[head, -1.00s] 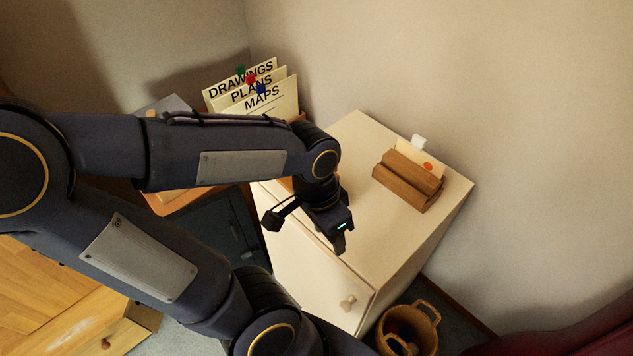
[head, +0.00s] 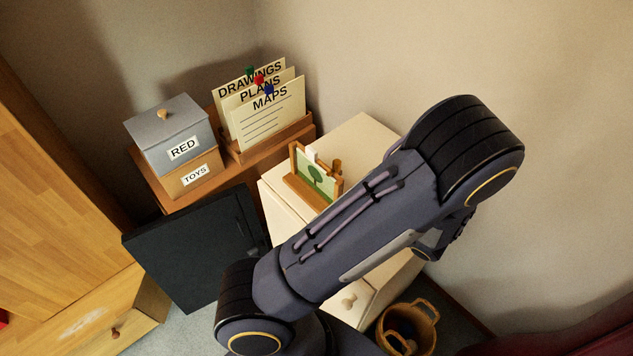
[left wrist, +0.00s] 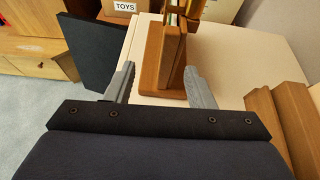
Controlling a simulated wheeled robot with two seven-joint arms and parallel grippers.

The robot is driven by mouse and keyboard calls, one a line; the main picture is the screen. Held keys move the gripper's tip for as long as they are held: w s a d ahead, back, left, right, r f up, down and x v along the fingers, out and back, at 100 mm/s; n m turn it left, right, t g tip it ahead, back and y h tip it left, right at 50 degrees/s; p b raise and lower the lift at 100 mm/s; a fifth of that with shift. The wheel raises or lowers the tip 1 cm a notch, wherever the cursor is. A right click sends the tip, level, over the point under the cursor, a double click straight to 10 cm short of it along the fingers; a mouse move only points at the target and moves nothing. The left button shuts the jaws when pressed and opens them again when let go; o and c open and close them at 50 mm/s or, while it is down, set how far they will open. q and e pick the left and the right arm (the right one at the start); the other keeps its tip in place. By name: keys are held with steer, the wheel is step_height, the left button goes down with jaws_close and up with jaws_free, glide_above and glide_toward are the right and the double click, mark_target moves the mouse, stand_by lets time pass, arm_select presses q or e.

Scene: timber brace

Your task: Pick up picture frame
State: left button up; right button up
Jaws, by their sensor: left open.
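The picture frame (head: 318,176) stands upright on the white cabinet in the head view, with a green tree picture in a wooden frame and base. My arm hides its lower right part. In the left wrist view the wooden piece seen nearly edge-on (left wrist: 173,58) appears to be this frame. My left gripper (left wrist: 160,78) is open, its two grey fingers spread to either side of that wooden piece in the picture. Whether they touch it I cannot tell. In the head view my arm covers the left gripper. My right gripper is not in view.
A wooden block holder (left wrist: 288,118) stands close on the right in the left wrist view. The white cabinet top (head: 355,135) is largely covered by my arm. A grey lidded box (head: 170,135) and a file rack (head: 275,140) stand behind left. A basket (head: 410,325) is below.

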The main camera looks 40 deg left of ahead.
mark_target(341, 194)
arm_select(q)
steer(key=shift+w+m+t, duration=0.2)
steer(key=shift+m+t, duration=0.1)
steer(key=shift+w+a+f, duration=0.1)
steer(key=shift+a, duration=0.2)
steer(key=x, duration=0.2)
steer(key=p+x, duration=0.1)
steer(key=x, duration=0.1)
steer(key=p+x, duration=0.1)
steer(key=x, duration=0.2)
steer(key=shift+w+f, duration=0.15)
steer(key=shift+w, duration=0.1)
steer(key=shift+c, duration=0.3)
jaws_close()
